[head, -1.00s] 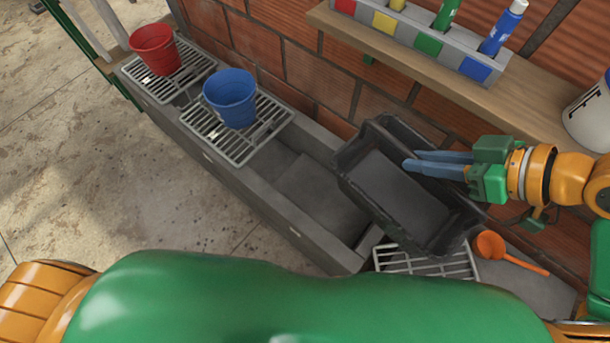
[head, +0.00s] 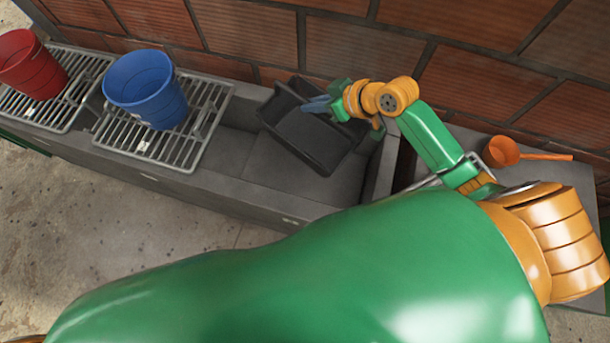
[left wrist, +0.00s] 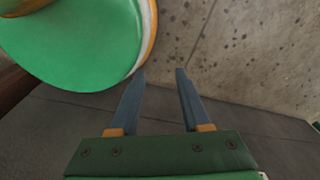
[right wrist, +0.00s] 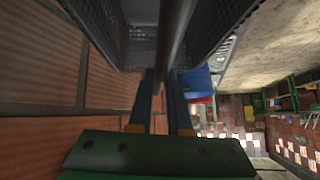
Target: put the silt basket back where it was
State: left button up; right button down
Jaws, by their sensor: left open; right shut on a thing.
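The silt basket (head: 313,134) is a dark rectangular tub at the open section of the grey trough (head: 238,197) in the head view. It sits skewed to the trough; I cannot tell whether it touches the bottom.
A blue bucket (head: 146,88) stands on a metal grate (head: 207,115) left of the basket. A red bucket (head: 30,65) stands on another grate farther left. An orange scoop (head: 502,152) lies on the ledge at right. A brick wall (head: 380,50) runs close behind the trough.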

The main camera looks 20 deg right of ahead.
notch_tip(320, 180, down, 26)
jog(key=a+b, duration=0.1)
jog(key=b, duration=1.3)
jog(key=shift+a, duration=0.3)
jog(key=c, duration=0.9)
grip_release()
jog(key=shift+w, duration=0.1)
pick_arm(q)
jog(key=w+a+f, duration=0.1)
jog(key=w+f, duration=0.1)
jog(key=f, duration=0.5)
jog(key=w+a+f+t, duration=0.1)
jog(key=w+f, duration=0.2)
jog(key=f, duration=0.4)
jog(key=shift+w+f, duration=0.3)
pick_arm(e)
jog(key=shift+o, duration=0.2)
jog(key=shift+r, duration=0.15)
